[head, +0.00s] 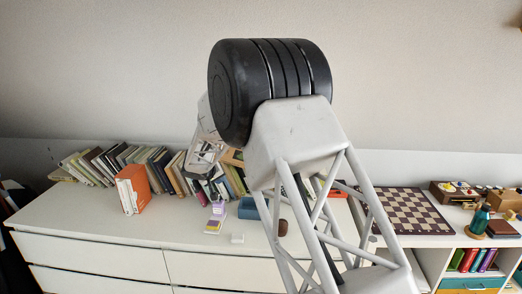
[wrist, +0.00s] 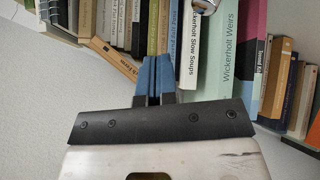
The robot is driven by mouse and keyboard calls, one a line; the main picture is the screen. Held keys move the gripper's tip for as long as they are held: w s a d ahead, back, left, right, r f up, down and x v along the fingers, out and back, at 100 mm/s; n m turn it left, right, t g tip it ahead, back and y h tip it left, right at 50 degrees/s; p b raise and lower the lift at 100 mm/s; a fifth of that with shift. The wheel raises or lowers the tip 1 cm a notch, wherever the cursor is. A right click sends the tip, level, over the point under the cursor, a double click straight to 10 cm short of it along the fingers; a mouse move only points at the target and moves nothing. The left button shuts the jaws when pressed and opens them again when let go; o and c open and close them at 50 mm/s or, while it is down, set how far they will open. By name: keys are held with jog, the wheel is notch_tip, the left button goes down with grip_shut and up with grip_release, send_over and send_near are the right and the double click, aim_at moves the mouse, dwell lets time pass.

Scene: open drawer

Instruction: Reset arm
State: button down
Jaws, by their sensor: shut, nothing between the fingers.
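My gripper (wrist: 154,78) shows in the wrist view with its two blue fingers together, shut and empty. It points towards a row of books (wrist: 222,50) that stands beyond the fingertips. In the head view my arm rises in the middle and hides part of the dresser top; the gripper end is mostly hidden behind it. The white dresser (head: 90,249) has closed drawer fronts where I can see them; whether one is open behind my arm I cannot tell.
Leaning books (head: 118,160) line the back of the dresser, with an orange book (head: 132,189) standing in front. A chessboard (head: 403,210) lies at the right. A green bottle (head: 480,219) stands near the right edge. The dresser's front left is clear.

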jog(key=s+d+r+m+g, duration=0.1)
jog(key=s+d+r, duration=0.6)
jog(key=d, duration=0.4)
jog(key=s+d+r+m+g, duration=0.15)
jog(key=s+d+r, duration=0.35)
jog(key=s+d, duration=0.5)
jog(key=s+d+r+m+g, duration=0.1)
jog(key=s+d+r+g, duration=0.1)
jog(key=s+d+r, duration=0.7)
jog(key=s+d+f+y, duration=0.1)
jog(key=s+d, duration=0.3)
jog(key=s, duration=0.7)
jog(key=s+d+f+m+g+y, duration=0.1)
jog(key=s+d, duration=0.4)
jog(key=s, duration=0.7)
jog(key=s+d+f+m, duration=0.1)
jog(key=s+d+f, duration=0.2)
jog(key=s, duration=0.9)
jog(key=shift+d+y, duration=0.4)
jog(key=shift+d, duration=0.6)
